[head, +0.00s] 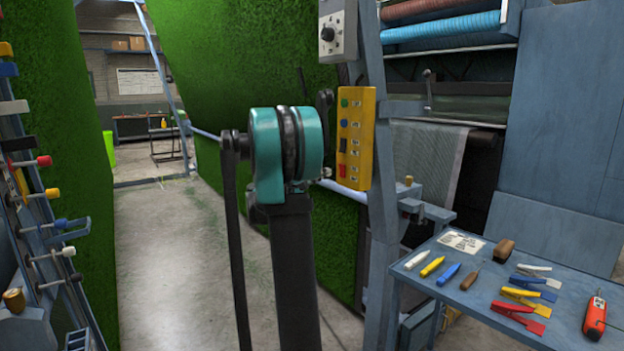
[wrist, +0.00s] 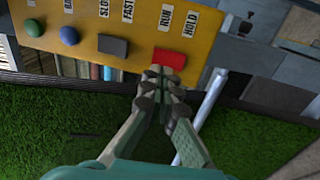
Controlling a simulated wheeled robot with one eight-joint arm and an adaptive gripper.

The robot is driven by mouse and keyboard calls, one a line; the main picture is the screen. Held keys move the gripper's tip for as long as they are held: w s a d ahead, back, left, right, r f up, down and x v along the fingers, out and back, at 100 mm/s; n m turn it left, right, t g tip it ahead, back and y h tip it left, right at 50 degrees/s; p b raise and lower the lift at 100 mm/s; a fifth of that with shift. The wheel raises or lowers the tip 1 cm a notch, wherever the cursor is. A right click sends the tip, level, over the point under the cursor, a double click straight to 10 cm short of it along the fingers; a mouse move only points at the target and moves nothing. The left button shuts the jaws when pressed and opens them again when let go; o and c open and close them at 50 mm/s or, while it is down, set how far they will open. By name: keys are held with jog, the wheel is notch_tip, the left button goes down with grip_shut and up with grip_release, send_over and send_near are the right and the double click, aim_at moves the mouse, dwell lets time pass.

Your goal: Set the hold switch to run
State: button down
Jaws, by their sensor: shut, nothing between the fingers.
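The hold switch is a red rocker (wrist: 170,58) at the end of a yellow control panel (wrist: 120,22), beside printed labels reading RUN and HOLD. In the head view the red switch (head: 342,170) is lowest on the yellow panel (head: 356,135). I cannot tell which way the rocker is tipped. My gripper (wrist: 159,82) is shut and empty, its fingertips right by the near edge of the red rocker in the wrist view. Whether they touch it is unclear. In the head view my arm hides most of my gripper.
A black rocker (wrist: 113,45) marked SLOW and FAST, a blue button (wrist: 69,36) and a green button (wrist: 34,28) share the panel. A grey box with a black knob (head: 327,34) sits above. A blue table (head: 480,318) with tools stands right. Green turf (head: 225,75) hangs behind.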

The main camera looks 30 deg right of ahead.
aim_at(341, 167)
jog(key=d, duration=0.5)
jog(key=shift+w+r, duration=0.2)
jog(key=shift+r, duration=0.1)
jog(key=shift+d+r, duration=0.2)
jog(key=shift+d, duration=0.05)
jog(key=shift+a, duration=0.1)
